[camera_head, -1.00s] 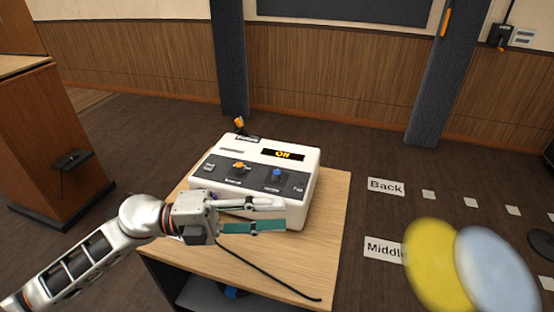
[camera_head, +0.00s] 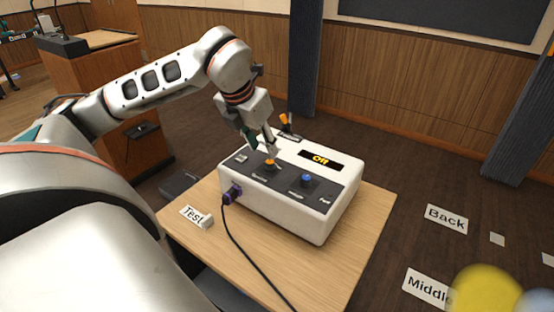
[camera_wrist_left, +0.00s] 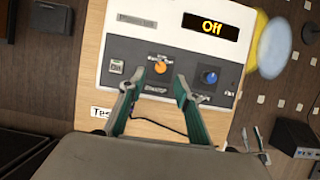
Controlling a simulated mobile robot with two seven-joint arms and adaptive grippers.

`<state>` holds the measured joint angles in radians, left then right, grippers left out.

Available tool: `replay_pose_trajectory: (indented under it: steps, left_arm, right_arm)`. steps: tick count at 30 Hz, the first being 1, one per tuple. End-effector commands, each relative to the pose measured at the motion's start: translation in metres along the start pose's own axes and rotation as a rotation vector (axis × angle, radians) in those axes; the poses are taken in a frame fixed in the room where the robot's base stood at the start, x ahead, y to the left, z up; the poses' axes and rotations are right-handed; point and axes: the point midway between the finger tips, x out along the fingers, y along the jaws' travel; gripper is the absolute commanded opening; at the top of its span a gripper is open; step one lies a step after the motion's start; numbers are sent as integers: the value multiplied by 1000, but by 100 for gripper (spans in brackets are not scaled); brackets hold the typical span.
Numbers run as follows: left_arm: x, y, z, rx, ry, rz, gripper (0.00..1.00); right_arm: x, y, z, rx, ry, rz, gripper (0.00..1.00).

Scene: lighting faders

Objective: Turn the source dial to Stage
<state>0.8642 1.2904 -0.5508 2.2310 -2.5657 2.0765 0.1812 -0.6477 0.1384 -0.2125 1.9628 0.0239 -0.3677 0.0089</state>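The orange dial (camera_head: 270,163) is on the dark panel of a white control box (camera_head: 290,214). It also shows in the left wrist view (camera_wrist_left: 160,65), with small lettering around it too blurred to read surely. A display (camera_head: 320,159) on the box reads "Off". My left gripper (camera_head: 263,147) points down at the orange dial from above. In the left wrist view its two green-padded fingers (camera_wrist_left: 156,80) are spread apart, one to each side of the dial, with nothing between them. Contact with the dial cannot be told. My right gripper is out of view.
A blue knob (camera_head: 306,180) sits right of the orange dial. An orange-tipped lever (camera_head: 285,120) stands at the box's back. A purple plug (camera_head: 232,192) and black cable are at its front left. A "Test" card (camera_head: 193,214) lies on the wooden table (camera_head: 355,235).

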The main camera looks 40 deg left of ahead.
Motion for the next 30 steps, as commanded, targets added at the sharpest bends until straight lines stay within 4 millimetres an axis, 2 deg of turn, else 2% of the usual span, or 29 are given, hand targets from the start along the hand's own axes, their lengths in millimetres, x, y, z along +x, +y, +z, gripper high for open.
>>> replay_pose_trajectory:
  steps: [1, 6, 12, 23, 24, 27, 30]
  left_arm:
    - [11, -1, -2, 1, 5, -1, 33]
    - [38, -1, -2, 0, 6, -3, 33]
    - [59, -1, -1, 0, 4, -4, 33]
    - [64, -1, 0, 1, 1, -4, 33]
    - [64, -1, 0, 1, 1, -4, 28]
    - [64, -1, 0, 1, 1, -4, 2]
    - [64, -1, 0, 2, 1, -4, 0]
  right_arm:
    - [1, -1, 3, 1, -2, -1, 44]
    - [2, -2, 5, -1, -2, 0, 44]
    - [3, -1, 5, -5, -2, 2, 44]
    - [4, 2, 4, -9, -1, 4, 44]
    - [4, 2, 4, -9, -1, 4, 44]
    - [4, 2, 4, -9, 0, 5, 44]
    - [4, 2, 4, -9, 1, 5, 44]
